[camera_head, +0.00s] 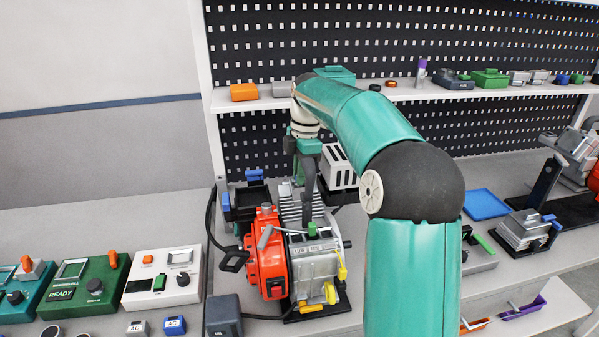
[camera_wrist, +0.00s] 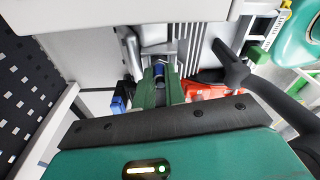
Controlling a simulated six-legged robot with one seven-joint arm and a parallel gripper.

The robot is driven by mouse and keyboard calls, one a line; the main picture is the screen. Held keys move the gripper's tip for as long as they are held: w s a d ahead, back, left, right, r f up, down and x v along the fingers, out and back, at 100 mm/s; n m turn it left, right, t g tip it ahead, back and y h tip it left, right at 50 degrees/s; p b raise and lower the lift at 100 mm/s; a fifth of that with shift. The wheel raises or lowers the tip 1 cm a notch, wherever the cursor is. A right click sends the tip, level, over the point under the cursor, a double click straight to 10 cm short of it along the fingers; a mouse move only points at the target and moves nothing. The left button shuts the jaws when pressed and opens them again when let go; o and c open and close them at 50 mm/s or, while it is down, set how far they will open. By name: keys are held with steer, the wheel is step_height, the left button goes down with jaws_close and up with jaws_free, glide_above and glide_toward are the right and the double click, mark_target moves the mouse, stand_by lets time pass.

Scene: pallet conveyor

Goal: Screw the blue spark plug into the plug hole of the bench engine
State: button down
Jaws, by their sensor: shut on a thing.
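The bench engine (camera_head: 318,262) stands on the bench, with an orange-red housing on its left and a grey finned block. My gripper (camera_head: 301,150) is over the back of the engine, near the fins. In the wrist view its green fingers (camera_wrist: 160,80) are shut on the blue spark plug (camera_wrist: 158,71), of which only a small blue part shows between them. The plug's lower end and the plug hole are hidden, so I cannot tell whether they touch.
A dark curved bar (camera_head: 308,178) rises beside my gripper. A black cable connector (camera_head: 235,259) is left of the engine. The shelf (camera_head: 430,90) runs above at the back.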

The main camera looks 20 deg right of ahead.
steer(key=n, duration=0.3)
steer(key=shift+g, duration=0.3)
steer(key=n, duration=0.3)
steer(key=shift+n, duration=0.3)
